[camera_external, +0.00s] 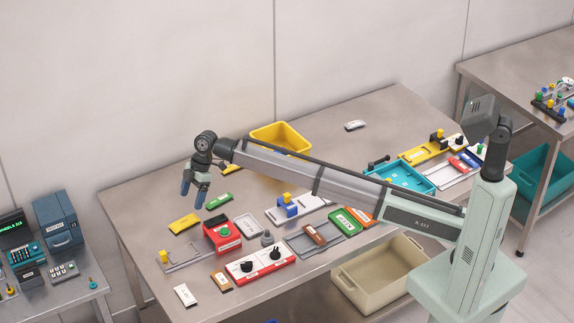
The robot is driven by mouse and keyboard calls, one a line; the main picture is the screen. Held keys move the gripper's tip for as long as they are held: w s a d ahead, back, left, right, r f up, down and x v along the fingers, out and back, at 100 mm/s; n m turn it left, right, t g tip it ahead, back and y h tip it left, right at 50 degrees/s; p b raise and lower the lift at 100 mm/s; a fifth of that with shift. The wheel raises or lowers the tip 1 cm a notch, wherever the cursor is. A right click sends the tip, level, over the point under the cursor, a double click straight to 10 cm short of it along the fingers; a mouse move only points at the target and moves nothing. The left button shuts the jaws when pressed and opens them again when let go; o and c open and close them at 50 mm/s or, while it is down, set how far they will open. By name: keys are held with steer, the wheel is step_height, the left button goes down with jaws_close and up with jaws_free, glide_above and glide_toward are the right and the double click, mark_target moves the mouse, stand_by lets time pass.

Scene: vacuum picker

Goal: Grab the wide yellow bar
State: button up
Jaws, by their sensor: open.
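A wide yellow bar (185,223) with a small pale label lies flat on the left part of the metal table. My gripper (192,199) hangs above the table with its blue fingers pointing down and spread. Nothing shows between the fingers. In the picture the fingertips are just above and slightly right of the yellow bar, apart from it. Their exact height over the table is hard to tell. A smaller yellow piece (231,168) lies behind, partly hidden by my arm.
A green bar (218,201) lies right of the fingers. A red box with a green button (222,236) and a grey rail (187,257) with a yellow knob are in front. A yellow bin (281,138) stands behind my arm. Bare table lies left of the yellow bar.

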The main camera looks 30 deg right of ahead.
mark_target(185, 221)
steer(key=shift+x, duration=4.3)
steer(key=shift+a+r, duration=0.1)
steer(key=shift+a, duration=0.05)
steer(key=shift+c, duration=0.4)
steer(key=c, duration=1.1)
